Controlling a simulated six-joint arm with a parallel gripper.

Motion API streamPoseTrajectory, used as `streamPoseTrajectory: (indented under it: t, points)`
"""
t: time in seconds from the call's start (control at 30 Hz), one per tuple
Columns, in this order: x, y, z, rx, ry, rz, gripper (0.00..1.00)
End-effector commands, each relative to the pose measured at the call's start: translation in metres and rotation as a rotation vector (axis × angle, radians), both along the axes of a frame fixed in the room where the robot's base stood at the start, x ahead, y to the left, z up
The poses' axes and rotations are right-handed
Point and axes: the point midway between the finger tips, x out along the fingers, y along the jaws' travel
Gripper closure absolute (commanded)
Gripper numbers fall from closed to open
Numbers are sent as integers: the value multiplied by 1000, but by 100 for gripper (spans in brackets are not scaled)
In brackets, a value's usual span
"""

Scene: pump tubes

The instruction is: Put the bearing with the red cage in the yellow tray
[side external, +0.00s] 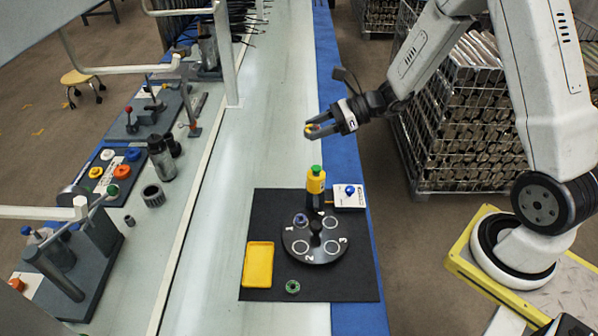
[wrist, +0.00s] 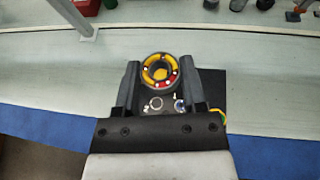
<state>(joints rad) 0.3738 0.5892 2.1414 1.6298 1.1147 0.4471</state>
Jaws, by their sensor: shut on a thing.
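My gripper (side external: 318,129) is shut on a bearing (side external: 310,131) and holds it in the air, above and beyond the black mat. In the wrist view the bearing (wrist: 160,72) sits between the two fingers (wrist: 159,80). It has a dark outer ring, with red and yellow showing inside and small pale balls. The yellow tray (side external: 258,265) lies empty on the left of the mat, well below and nearer the camera than my gripper.
A dark numbered disc (side external: 316,256) stands mid-mat with a blue-purple bearing (side external: 301,220) at place 1. A green bearing (side external: 293,287) lies in front. A yellow bottle with green cap (side external: 316,181) and a white box (side external: 350,197) stand behind. Benchtop left of the mat is clear.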

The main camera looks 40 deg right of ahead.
Motion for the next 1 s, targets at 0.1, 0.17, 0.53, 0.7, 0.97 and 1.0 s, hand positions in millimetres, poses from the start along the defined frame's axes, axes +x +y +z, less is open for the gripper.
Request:
streamPoseTrajectory:
  t: [0.1, 0.17, 0.53, 0.7, 0.97, 1.0]
  points:
    - [-2, 4, -3, 1, 1, 23, 100]
    - [-4, 9, -5, -1, 1, 50, 100]
    - [-44, 67, -43, 1, 3, 448, 100]
    - [-75, 93, -65, 3, 3, 710, 100]
    - [-123, 116, -94, 3, 1, 1105, 100]
    - [-130, 117, -99, 2, 1, 1166, 100]
